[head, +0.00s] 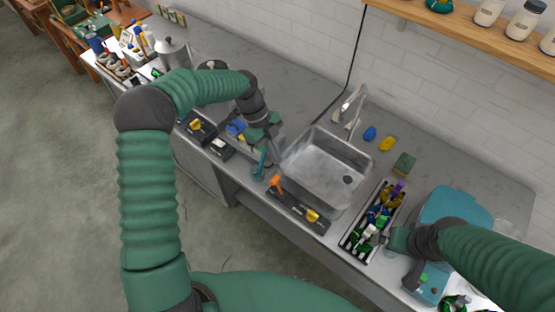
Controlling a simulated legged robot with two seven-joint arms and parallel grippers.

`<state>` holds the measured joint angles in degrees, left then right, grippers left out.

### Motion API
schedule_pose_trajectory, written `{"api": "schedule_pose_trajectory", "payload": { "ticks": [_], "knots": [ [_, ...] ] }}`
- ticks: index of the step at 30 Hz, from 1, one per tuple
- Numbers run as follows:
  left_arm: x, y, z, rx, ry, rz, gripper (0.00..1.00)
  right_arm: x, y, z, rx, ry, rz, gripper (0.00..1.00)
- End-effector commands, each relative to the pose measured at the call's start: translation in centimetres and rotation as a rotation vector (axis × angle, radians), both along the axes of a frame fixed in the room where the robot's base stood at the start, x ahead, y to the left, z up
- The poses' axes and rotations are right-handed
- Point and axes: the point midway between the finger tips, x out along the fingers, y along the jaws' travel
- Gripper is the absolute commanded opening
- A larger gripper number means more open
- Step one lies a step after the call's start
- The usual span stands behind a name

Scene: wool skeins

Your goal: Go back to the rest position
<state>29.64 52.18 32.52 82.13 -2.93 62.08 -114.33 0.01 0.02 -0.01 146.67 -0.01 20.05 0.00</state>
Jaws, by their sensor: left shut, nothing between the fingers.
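My left arm bends up from the lower left and over the counter. Its gripper (273,158) points down just left of the sink, shut with nothing held. My right arm comes in from the right edge. Its gripper (412,272) is over the right part of the counter, by the long black tray and the blue-teal container; whether its fingers are apart is hard to see.
The sink (305,157) with its faucet (350,105) is mid-counter. A long black tray (347,241) holds several colourful items. A black holder with an orange and a yellow item (312,215) lies along the front edge. A blue-teal container (455,203) stands right. A wooden shelf (470,38) hangs above.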

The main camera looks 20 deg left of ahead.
Motion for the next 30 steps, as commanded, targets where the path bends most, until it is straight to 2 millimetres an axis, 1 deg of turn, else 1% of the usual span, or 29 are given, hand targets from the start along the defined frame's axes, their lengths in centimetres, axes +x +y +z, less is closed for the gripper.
{"api": "schedule_pose_trajectory", "payload": {
  "ticks": [10, 12, 14, 17, 18, 20, 21, 23, 24, 27, 30],
  "knots": [
    [0.0, 0.0, -0.1, 0.004, 0.002, 0.005, 0.0, 0.0, 0.0, 0.0, 0.0, 0.0, 0.0, 0.99],
    [-0.4, -0.2, -0.3, 0.035, 0.015, 0.045, 0.0, 0.0, 0.0, -0.3, 0.0, 0.0, 0.001, 0.99],
    [-1.5, -0.6, -0.5, 0.094, 0.041, 0.131, 0.0, 0.0, 0.0, -0.8, 0.0, 0.0, 0.001, 0.99],
    [-4.5, -1.1, -1.0, 0.242, 0.083, 0.407, 0.0, 0.0, 0.0, -2.0, 0.0, 0.0, 0.001, 0.99],
    [-5.9, -1.0, -1.1, 0.297, 0.089, 0.561, 0.0, 0.0, 0.0, -2.5, 0.0, 0.0, 0.001, 0.99],
    [-8.2, -0.6, -1.1, 0.357, 0.088, 0.811, 0.0, 0.0, 0.0, -3.2, 0.0, 0.0, 0.0, 0.99],
    [-9.8, -0.2, -1.0, 0.375, 0.084, 0.982, 0.0, 0.0, 0.0, -3.6, 0.0, 0.0, 0.0, 0.99],
    [-12.1, 0.4, -1.0, 0.372, 0.081, 1.234, 0.0, 0.0, 0.0, -4.2, 0.0, 0.0, 0.0, 0.99],
    [-13.5, 0.8, -0.9, 0.353, 0.081, 1.389, 0.0, 0.0, 0.0, -4.6, 0.0, 0.0, 0.0, 0.99],
    [-16.2, 1.4, -1.0, 0.278, 0.097, 1.693, 0.0, 0.0, 0.0, -5.1, 0.0, 0.0, 0.0, 0.99],
    [-17.7, 1.7, -1.1, 0.218, 0.122, 1.863, 0.0, 0.0, 0.0, -5.3, 0.0, 0.0, 0.0, 0.99]
  ]
}}
